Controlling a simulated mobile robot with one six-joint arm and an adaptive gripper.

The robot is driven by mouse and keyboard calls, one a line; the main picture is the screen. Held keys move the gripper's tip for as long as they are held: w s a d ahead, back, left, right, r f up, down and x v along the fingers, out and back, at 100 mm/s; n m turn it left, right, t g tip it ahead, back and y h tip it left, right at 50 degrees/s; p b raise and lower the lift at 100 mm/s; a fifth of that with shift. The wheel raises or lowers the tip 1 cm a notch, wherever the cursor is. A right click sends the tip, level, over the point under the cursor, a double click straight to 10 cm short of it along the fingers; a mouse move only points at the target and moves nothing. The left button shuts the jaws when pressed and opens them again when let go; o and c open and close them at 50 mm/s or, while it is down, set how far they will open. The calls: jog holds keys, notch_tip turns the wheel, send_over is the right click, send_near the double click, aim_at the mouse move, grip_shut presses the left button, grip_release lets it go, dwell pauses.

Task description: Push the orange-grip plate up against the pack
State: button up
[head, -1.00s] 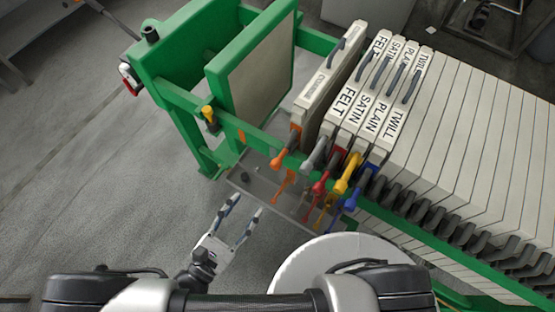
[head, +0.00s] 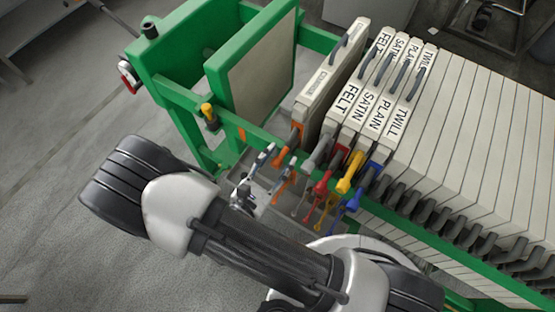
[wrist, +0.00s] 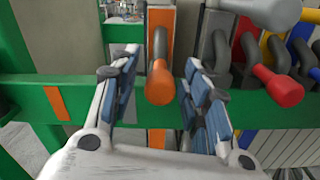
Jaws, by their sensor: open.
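The orange-grip plate (head: 325,85) is a pale upright slab on the green frame. A narrow dark gap separates it from the pack (head: 350,105), whose nearest plate reads FELT, with SATIN, PLAIN and TWILL beyond. Its orange grip (head: 281,157) sticks out over the near rail and also shows in the wrist view (wrist: 159,82). My gripper (head: 278,163) is open just in front of that grip. In the wrist view, the orange grip appears between the two fingers (wrist: 160,66), with visible space on both sides. I cannot tell how far the fingers reach along it.
A green end plate (head: 260,75) stands left of the orange-grip plate, with open room between. The green rail (wrist: 60,110) crosses below the grips. Close to the right are a grey grip (wrist: 222,55), a red one (wrist: 275,85), then yellow and blue.

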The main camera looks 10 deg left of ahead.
grip_shut()
dwell(0.5)
